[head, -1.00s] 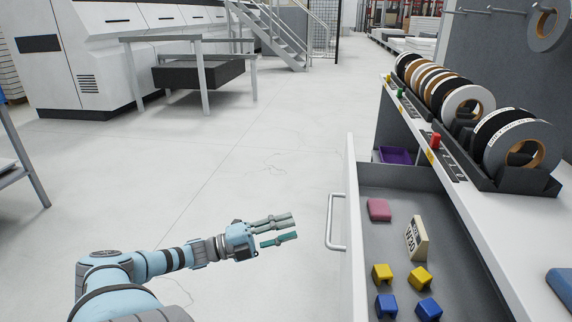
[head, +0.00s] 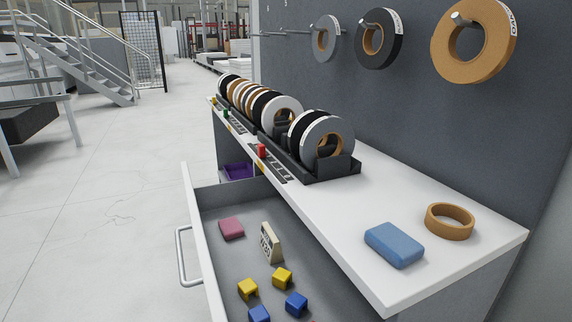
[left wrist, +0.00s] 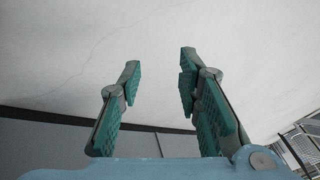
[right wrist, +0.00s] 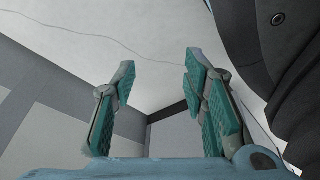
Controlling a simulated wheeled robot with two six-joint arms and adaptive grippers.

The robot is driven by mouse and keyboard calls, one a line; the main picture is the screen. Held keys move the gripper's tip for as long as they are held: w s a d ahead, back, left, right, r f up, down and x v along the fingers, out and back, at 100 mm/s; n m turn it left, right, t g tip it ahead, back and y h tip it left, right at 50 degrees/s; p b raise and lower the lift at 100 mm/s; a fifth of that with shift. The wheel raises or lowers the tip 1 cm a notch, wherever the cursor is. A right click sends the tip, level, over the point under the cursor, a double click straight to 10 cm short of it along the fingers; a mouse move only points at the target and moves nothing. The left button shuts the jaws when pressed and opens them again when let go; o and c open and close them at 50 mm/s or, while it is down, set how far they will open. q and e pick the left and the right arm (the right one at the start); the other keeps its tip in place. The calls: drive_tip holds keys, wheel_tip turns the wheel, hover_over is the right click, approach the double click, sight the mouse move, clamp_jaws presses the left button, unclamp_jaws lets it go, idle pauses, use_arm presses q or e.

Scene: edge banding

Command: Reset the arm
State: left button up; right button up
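My left gripper (left wrist: 160,95) shows in the left wrist view with its teal-padded fingers apart and nothing between them; pale floor lies beyond. My right gripper (right wrist: 160,95) shows in the right wrist view, also with fingers apart and empty, with floor and grey panels beyond. A dark rounded part fills the right edge of that view. Neither gripper shows in the head view now.
On the white worktop (head: 330,215) are a blue block (head: 394,245), a tan ring (head: 450,221) and racked tape rolls (head: 327,140). Floor at left is clear.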

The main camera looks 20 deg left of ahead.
use_arm(q)
drive_tip(key=s+d+f+n+g+h+p, duration=0.1)
drive_tip(key=s+d+n+h+p, duration=0.15)
drive_tip(key=d, duration=1.45)
use_arm(e)
drive_tip(key=s+r+g+p, duration=0.1)
drive_tip(key=s+r+p, duration=0.4)
drive_tip(key=r+p, duration=0.5)
drive_tip(key=s+r+g+p, duration=0.1)
drive_tip(key=s+r+p, duration=0.5)
drive_tip(key=r+p, duration=0.5)
drive_tip(key=shift+d+n+p, duration=0.4)
drive_tip(key=shift+p, duration=0.45)
use_arm(q)
drive_tip(key=s+r+m+g, duration=0.1)
drive_tip(key=s+r, duration=0.4)
drive_tip(key=r, duration=0.3)
drive_tip(key=s+a+r+g, duration=0.1)
drive_tip(key=s+r, duration=0.4)
drive_tip(key=r, duration=0.4)
drive_tip(key=shift+a+r+m+b, duration=0.15)
drive_tip(key=shift+a+m+b, duration=0.05)
drive_tip(key=shift+m+b, duration=0.15)
use_arm(e)
drive_tip(key=shift+s+f, duration=0.1)
drive_tip(key=shift+f, duration=0.25)
drive_tip(key=shift+c, duration=0.2)
